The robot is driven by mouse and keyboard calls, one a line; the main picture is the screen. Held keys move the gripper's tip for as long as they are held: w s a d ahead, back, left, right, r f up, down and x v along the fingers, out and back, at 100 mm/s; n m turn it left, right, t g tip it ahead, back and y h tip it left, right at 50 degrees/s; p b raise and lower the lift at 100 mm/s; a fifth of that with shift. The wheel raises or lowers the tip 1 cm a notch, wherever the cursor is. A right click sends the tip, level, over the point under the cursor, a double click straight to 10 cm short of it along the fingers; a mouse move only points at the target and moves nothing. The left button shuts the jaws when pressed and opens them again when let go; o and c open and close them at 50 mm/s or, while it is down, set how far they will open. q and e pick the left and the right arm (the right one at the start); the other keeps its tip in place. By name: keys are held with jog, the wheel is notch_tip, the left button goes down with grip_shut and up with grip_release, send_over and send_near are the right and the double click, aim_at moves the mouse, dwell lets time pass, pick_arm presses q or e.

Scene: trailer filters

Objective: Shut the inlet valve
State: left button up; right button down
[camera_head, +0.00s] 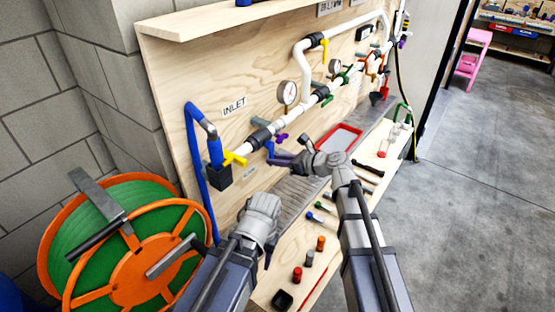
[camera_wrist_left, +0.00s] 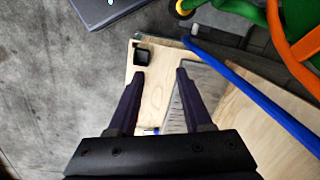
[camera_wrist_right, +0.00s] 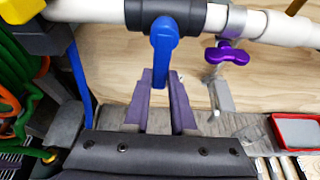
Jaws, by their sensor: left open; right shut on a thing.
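An INLET sign (camera_head: 234,106) is on the plywood board above the left end of the white pipe. Below it, a dark valve body (camera_head: 260,138) sits on the pipe and also shows in the right wrist view (camera_wrist_right: 190,14). Its blue lever (camera_wrist_right: 163,42) hangs down, across the pipe. My right gripper (camera_head: 276,156) has its fingers (camera_wrist_right: 162,85) closed about the lever's lower end. A yellow handle (camera_head: 234,158) is left of this valve, by the blue hose's end. My left gripper (camera_head: 269,246) is open and empty above the bench's near end; its fingers (camera_wrist_left: 159,75) are apart.
A purple handle (camera_wrist_right: 227,54) is just right of the blue lever. A red tray (camera_head: 338,139), tools and small coloured parts lie on the bench. The blue hose (camera_head: 198,190) runs down beside an orange and green reel (camera_head: 140,262). Open floor is at right.

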jog(key=shift+s, duration=0.1)
jog(key=c, duration=0.7)
grip_release()
jog(key=shift+c, duration=0.2)
jog(key=p+v, duration=0.3)
jog(key=v, duration=0.4)
jog(key=shift+s+d, duration=0.15)
jog(key=shift+d, duration=0.15)
jog(key=shift+r, duration=0.1)
